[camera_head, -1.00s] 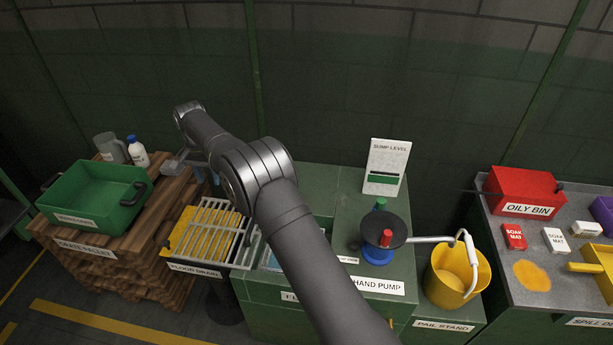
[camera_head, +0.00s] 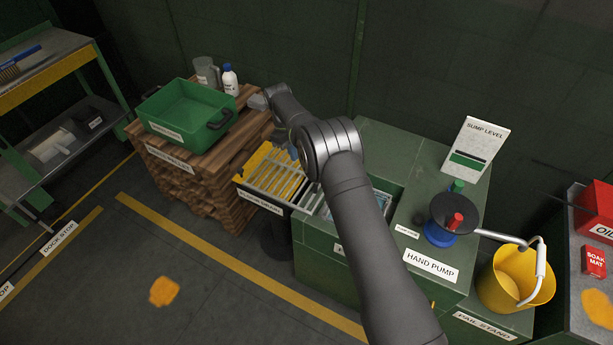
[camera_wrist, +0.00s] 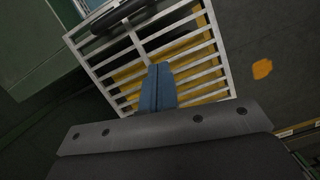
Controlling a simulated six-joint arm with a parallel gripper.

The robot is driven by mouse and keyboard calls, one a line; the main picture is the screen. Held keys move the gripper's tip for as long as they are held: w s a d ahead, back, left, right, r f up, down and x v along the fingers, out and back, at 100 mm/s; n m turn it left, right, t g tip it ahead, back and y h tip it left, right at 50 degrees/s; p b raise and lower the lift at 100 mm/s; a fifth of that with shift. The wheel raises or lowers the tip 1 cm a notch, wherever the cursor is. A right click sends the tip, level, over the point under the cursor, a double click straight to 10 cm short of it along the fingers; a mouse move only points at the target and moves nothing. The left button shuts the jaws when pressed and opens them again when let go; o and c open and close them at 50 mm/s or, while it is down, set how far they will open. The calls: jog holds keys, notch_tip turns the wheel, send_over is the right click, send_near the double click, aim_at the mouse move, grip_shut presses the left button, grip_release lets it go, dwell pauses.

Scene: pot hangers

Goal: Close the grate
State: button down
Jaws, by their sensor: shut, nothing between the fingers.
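The grate (camera_head: 277,173) is a light grey barred panel over the yellow floor drain at the near edge of the green cabinet. In the wrist view the grate (camera_wrist: 190,50) fills the upper middle, with yellow and dark showing between its bars. A dark rounded handle (camera_wrist: 124,17) sits at its top left edge. My gripper (camera_wrist: 158,68) is shut and empty, its blue fingers in front of the bars; I cannot tell whether they touch. In the head view my arm hides part of the grate and the gripper's tips.
A green crate (camera_head: 165,128) sits on the wooden pallet stack left of the drain, with a white bottle (camera_head: 230,80) behind it. The hand pump (camera_head: 440,235) and yellow pail (camera_head: 508,285) stand to the right. A yellow spill (camera_head: 164,291) lies on open floor.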

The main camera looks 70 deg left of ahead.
send_near(302, 184)
jog(key=x, duration=0.5)
jog(key=shift+a, duration=0.1)
jog(key=shift+w+d+f, duration=0.25)
jog(key=shift+w+d, duration=0.4)
jog(key=shift+d, duration=0.3)
jog(key=shift+w+d, duration=0.55)
jog(key=shift+d, duration=0.25)
jog(key=w+d, duration=1.8)
jog(key=shift+w+d, duration=0.4)
jog(key=shift+w, duration=0.1)
